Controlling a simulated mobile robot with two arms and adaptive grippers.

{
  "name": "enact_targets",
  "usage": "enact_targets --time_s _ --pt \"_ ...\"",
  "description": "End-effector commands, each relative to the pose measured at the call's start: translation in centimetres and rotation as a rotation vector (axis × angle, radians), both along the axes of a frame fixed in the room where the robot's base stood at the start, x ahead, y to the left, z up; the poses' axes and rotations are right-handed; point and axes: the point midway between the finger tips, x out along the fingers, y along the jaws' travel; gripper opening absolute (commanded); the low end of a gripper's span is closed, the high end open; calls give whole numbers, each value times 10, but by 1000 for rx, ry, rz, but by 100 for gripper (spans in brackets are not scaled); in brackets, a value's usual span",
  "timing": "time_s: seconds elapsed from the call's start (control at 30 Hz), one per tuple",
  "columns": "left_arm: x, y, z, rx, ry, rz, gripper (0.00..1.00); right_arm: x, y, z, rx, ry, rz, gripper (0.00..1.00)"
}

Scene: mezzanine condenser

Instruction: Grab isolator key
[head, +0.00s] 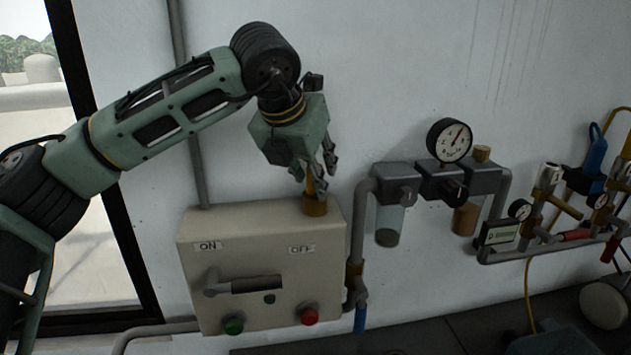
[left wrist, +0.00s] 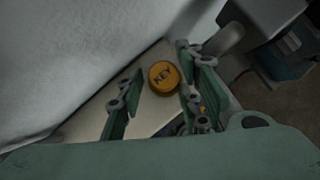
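The isolator key shows as a round yellow-brass piece (head: 315,207) on top of the beige switch box (head: 232,234), near its right end. In the left wrist view its round yellow face (left wrist: 164,77) carries the word KEY. My left gripper (head: 314,178) is just above it, pointing down. In the left wrist view the gripper's two green fingers (left wrist: 160,68) are open, one on each side of the yellow face, with gaps showing. Whether the fingertips reach down to the key's height is hard to tell. My right gripper is not in view.
The box front has ON and OFF labels, a grey lever (head: 240,284), a green button (head: 234,325) and a red button (head: 309,316). The wall stands close behind. A pressure gauge (head: 449,141), filter bowls and pipes crowd the right side.

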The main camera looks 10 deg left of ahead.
Motion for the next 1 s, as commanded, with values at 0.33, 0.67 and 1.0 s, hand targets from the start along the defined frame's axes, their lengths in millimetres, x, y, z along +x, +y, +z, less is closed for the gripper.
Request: enact_targets --time_s 0.33,0.67,1.0 --pt "0 0 1 0 0 0 0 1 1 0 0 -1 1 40" --pt "0 0 2 0 -2 0 0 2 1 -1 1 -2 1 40" --pt "0 -2 36 -3 -7 0 0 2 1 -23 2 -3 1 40"
